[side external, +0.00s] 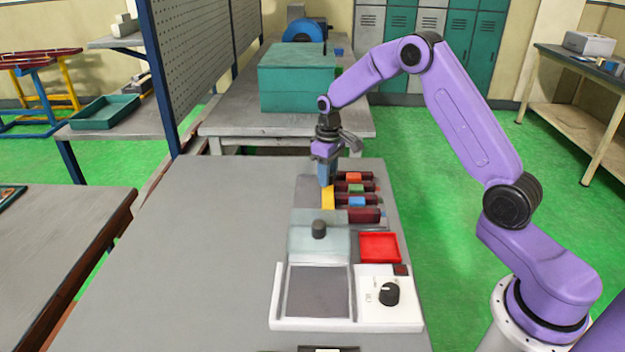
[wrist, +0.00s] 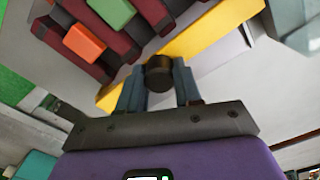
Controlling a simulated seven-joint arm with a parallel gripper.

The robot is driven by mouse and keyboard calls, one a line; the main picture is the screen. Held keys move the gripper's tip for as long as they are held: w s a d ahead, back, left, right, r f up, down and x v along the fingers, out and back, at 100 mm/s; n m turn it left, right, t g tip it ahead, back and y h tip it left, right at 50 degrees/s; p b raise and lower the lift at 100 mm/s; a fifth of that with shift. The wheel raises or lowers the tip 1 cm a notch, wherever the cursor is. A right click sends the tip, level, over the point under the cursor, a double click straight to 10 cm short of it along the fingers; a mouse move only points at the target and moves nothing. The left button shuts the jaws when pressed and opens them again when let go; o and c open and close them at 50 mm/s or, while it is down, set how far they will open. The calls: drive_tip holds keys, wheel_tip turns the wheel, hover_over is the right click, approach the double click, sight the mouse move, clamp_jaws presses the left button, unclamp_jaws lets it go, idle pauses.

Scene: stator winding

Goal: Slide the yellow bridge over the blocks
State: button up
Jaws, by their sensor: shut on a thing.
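The yellow bridge (side external: 328,197) lies beside the left ends of a row of dark red slotted pieces (side external: 364,215). Colored blocks sit among these pieces: an orange block (side external: 354,177), a green block (side external: 356,189) and a blue block (side external: 357,201). My gripper (side external: 327,178) is at the bridge's far end. In the wrist view my gripper (wrist: 160,88) is shut around a dark round knob (wrist: 158,74) on the yellow bridge (wrist: 205,35). The orange block (wrist: 84,43) and green block (wrist: 112,10) show there beside the bridge. The blue block is not clear there.
A translucent box with a black knob (side external: 319,229) stands just in front of the bridge. A red tray (side external: 379,247) and a white device with a dial (side external: 389,294) are nearer. The grey table (side external: 200,255) is clear on the left.

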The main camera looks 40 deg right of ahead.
sight(355, 187)
drive_tip(key=shift+s+d+f, duration=0.15)
drive_tip(key=shift+s+d, duration=1.2)
drive_tip(key=shift+s, duration=0.1)
drive_tip(key=shift+s+d+f, duration=0.1)
drive_tip(key=shift+s+d, duration=1.25)
drive_tip(key=shift+s, duration=0.1)
drive_tip(key=o, duration=0.7)
drive_tip(key=shift+o, duration=0.3)
drive_tip(key=shift+a, duration=0.2)
drive_tip(key=shift+w+r, duration=0.2)
drive_tip(key=shift+r, duration=2.95)
